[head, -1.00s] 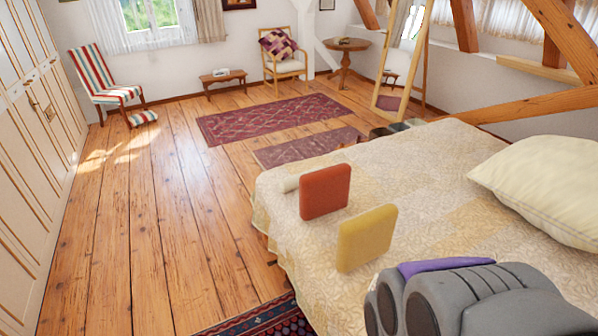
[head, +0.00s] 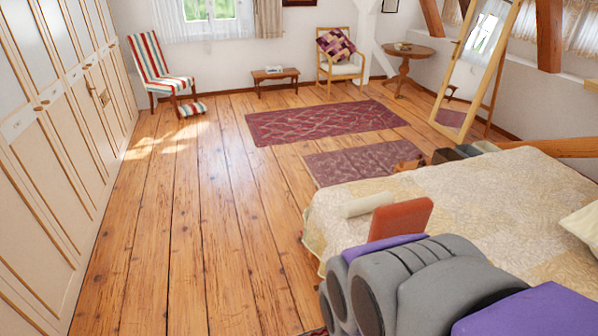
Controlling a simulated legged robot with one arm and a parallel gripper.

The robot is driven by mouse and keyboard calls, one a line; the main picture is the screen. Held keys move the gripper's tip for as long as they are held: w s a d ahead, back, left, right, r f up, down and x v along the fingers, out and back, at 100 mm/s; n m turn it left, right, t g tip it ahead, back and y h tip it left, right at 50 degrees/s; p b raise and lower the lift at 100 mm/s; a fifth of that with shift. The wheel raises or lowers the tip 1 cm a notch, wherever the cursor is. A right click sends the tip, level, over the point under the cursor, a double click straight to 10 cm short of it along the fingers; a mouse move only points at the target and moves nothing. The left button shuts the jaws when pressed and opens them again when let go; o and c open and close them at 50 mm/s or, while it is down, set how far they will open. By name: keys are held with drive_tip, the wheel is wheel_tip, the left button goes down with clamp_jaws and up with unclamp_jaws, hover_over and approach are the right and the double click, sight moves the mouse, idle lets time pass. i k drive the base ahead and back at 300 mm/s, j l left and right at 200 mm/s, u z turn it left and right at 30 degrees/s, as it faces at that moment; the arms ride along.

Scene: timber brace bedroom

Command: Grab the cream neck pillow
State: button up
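A small cream roll-shaped pillow (head: 367,204) lies on the bed near its left front corner, and looks like the neck pillow. A larger cream pillow (head: 582,226) lies at the right edge of the bed, partly cut off.
The bed (head: 480,205) takes up the right side. Open wooden floor (head: 215,250) lies to the left, up to the white wardrobe (head: 50,150). Rugs (head: 320,122), a striped chair (head: 160,75) and a leaning mirror (head: 470,70) stand or lie farther back.

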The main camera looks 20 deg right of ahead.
sight(364, 206)
drive_tip(key=i+j, duration=0.1)
drive_tip(key=i, duration=0.8)
drive_tip(key=i+j, duration=0.1)
drive_tip(key=i, duration=0.75)
drive_tip(key=i+j+z, duration=0.15)
drive_tip(key=i+z, duration=0.35)
drive_tip(key=i+j+z, duration=0.35)
drive_tip(key=z, duration=0.15)
drive_tip(key=i+j+z, duration=0.35)
drive_tip(key=j+z, duration=0.15)
drive_tip(key=i+j+z, duration=0.25)
drive_tip(key=j+z, duration=0.25)
drive_tip(key=i+j+z, duration=0.1)
drive_tip(key=j+z, duration=0.4)
drive_tip(key=j, duration=0.25)
